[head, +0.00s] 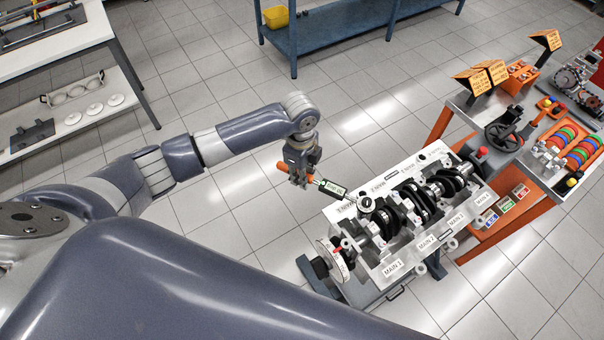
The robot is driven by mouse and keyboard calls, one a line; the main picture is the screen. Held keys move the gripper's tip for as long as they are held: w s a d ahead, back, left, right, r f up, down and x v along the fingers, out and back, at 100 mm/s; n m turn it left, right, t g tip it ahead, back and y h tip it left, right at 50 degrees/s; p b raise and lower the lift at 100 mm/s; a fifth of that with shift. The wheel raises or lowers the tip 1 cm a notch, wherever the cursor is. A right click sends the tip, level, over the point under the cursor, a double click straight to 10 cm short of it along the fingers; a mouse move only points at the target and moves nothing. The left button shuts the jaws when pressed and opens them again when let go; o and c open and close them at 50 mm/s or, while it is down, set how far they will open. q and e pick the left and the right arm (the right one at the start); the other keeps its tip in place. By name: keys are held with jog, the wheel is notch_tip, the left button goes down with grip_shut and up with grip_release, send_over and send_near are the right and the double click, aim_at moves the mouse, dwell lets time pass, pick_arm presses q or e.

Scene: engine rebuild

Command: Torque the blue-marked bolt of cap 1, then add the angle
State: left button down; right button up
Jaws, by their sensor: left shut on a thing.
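My left gripper (302,165) is shut on the orange handle of a torque wrench (328,188) and holds it beside the engine block. The wrench has a small green display, and its round head (366,204) is over the near end of the block, by the first caps. The engine block (441,228) lies with its dark crankshaft (427,200) upward, and labels such as MAIN 1 (393,268) run along its side. The blue mark on the bolt is too small to make out, and I cannot tell whether the wrench head is seated on it. My right gripper is not in view.
An orange bench (495,222) right of the block carries a black wheel, coloured rings and small labelled boxes. A blue table (335,22) stands at the back, and a white shelf unit (68,118) is at left. The tiled floor between is clear.

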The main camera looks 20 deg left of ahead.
pick_arm(q)
jog(key=shift+f, duration=0.5)
dwell(0.3)
jog(key=shift+f+b, duration=0.55)
jog(key=shift+f, duration=0.1)
dwell(0.5)
jog(key=shift+w, duration=0.15)
dwell(0.3)
jog(key=shift+w+d+m+b, duration=0.15)
jog(key=shift+w+m+b, duration=0.45)
jog(key=shift+w, duration=0.15)
jog(key=shift+w, duration=0.2)
jog(key=shift+w+d+m+b, duration=0.25)
jog(key=shift+w+m+b, duration=0.25)
jog(key=shift+w+b, duration=0.2)
